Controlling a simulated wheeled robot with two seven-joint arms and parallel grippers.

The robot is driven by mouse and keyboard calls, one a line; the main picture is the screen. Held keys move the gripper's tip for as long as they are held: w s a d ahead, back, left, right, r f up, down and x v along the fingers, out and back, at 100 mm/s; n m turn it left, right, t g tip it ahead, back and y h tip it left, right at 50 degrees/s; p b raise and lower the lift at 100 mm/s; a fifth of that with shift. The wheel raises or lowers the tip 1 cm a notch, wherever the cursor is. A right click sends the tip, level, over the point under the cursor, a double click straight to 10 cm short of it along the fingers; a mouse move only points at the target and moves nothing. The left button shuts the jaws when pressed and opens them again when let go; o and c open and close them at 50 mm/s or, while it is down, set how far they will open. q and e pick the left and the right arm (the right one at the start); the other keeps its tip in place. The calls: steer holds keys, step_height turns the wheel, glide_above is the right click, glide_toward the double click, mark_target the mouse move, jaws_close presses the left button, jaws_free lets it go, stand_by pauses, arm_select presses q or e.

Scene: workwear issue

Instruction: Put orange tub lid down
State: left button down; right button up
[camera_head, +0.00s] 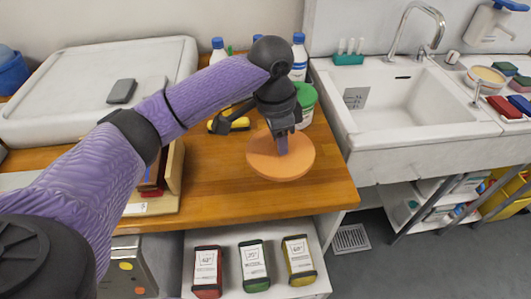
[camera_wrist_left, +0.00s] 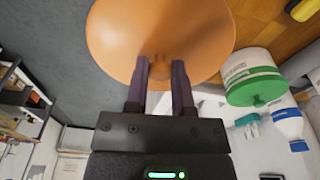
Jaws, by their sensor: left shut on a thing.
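The orange tub lid (camera_head: 282,168) is a round disc over the right end of the wooden worktop, near its front right edge. My left gripper (camera_head: 283,146) is shut on it from above, with the fingers at the middle of the lid. In the left wrist view the lid (camera_wrist_left: 150,30) fills the top, with the fingertips (camera_wrist_left: 160,68) closed on a small grip at its near side. I cannot tell whether the lid touches the worktop. My right gripper is not in view.
A white tub with a green lid (camera_head: 305,100) stands close behind the lid. Blue-capped bottles (camera_head: 299,55) are at the back. A yellow-and-black tool (camera_head: 232,124) lies left of it. A white sink (camera_head: 415,100) adjoins on the right. Bare wood (camera_head: 225,175) shows to the left.

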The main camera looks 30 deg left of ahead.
mark_target(269, 137)
arm_select(q)
steer(key=w+a+m, duration=0.1)
steer(key=w+a+f+m, duration=0.1)
steer(key=m, duration=0.1)
steer(key=shift+w+a+f+m, duration=0.15)
steer(key=shift+m, duration=0.15)
step_height(269, 137, down, 10)
steer(key=b, duration=0.3)
steer(key=shift+a, duration=0.1)
steer(key=shift+f, duration=0.1)
steer(key=shift+c, duration=2.4)
jaws_free()
steer(key=r+p, duration=0.1)
steer(key=r, duration=0.3)
steer(key=r+p, duration=0.1)
steer(key=r, duration=0.3)
steer(key=a+r+p, duration=0.1)
steer(key=r, duration=0.2)
steer(key=shift+s+a+r+p, duration=0.1)
steer(key=shift+s+r+p, duration=0.15)
steer(key=shift+r+p, duration=0.15)
steer(key=shift+r, duration=0.25)
